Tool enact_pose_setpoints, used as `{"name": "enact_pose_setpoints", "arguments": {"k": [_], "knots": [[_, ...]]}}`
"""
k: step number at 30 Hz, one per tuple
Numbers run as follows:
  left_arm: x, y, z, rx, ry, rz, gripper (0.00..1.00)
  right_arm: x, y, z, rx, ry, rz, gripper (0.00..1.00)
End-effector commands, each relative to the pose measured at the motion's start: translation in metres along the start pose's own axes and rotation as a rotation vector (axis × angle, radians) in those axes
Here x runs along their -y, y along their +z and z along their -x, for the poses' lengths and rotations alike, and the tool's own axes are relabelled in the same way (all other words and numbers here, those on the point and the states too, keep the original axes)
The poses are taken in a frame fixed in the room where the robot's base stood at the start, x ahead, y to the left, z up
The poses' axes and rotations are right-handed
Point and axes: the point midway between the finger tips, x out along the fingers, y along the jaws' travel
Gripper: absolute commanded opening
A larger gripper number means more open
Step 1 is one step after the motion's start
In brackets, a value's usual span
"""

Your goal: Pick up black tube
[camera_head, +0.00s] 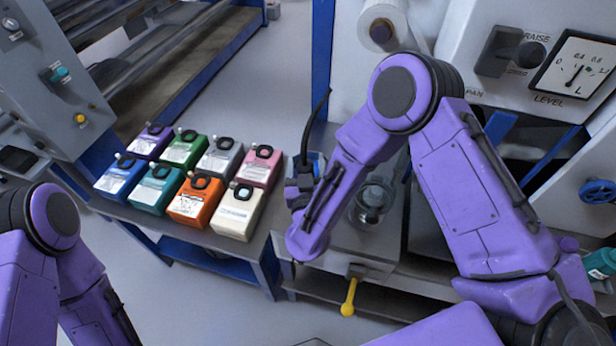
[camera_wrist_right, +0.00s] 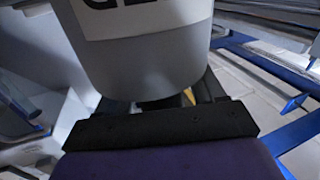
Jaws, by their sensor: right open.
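I cannot pick out the black tube for certain. A thin, curved black piece (camera_head: 309,130) stands up beside my right forearm in the head view, above a dark block (camera_head: 300,185); I cannot tell if it is the tube. My right arm reaches in from the right, bent down over the bench; its gripper is mostly hidden there. In the right wrist view my right gripper (camera_wrist_right: 160,101) is open, its dark fingers apart. A pale grey, rounded body with dark lettering (camera_wrist_right: 140,45) fills the upper middle, very close, and hides much. My left gripper is out of view; its arm is at lower left.
Several coloured containers stand in two rows on the bench, including an orange one (camera_head: 195,202) and a cream one (camera_head: 237,210). A clear jar (camera_head: 371,200) stands right of my right forearm. A yellow handle (camera_head: 348,298) hangs below. Machine panels flank the bench.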

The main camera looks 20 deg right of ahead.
Motion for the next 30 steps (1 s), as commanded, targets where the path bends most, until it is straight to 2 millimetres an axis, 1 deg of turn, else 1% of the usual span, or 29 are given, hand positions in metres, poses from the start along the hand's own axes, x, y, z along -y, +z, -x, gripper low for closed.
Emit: {"name": "enact_pose_setpoints", "arguments": {"k": [6, 7, 8, 9, 11, 12, 19, 22, 26, 30], "knots": [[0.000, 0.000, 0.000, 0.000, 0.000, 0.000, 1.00, 0.001, 0.001, -0.002, 0.000, -0.003, 0.000, 0.68], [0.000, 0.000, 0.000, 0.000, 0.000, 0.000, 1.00, 0.001, 0.001, -0.002, 0.000, -0.003, 0.000, 0.62], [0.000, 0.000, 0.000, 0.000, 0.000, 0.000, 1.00, 0.001, 0.001, -0.002, 0.000, -0.003, 0.000, 0.52], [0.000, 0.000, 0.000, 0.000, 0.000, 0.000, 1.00, 0.001, 0.001, -0.002, 0.000, -0.003, 0.000, 0.39], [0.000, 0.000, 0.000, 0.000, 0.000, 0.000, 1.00, 0.001, 0.001, -0.002, 0.000, -0.004, 0.000, 0.19], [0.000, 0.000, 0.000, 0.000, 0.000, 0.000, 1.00, 0.002, 0.001, -0.002, 0.000, -0.004, 0.000, 0.16], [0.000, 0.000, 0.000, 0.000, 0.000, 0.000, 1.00, 0.002, 0.000, -0.002, -0.001, -0.003, -0.001, 0.16], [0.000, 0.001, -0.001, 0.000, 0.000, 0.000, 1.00, 0.001, -0.004, -0.002, -0.002, -0.002, -0.002, 0.16], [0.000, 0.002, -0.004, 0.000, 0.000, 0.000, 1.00, 0.000, -0.020, -0.002, -0.005, -0.003, -0.003, 0.16], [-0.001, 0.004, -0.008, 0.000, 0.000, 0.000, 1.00, -0.002, -0.048, -0.002, -0.006, -0.003, -0.005, 0.16]]}}
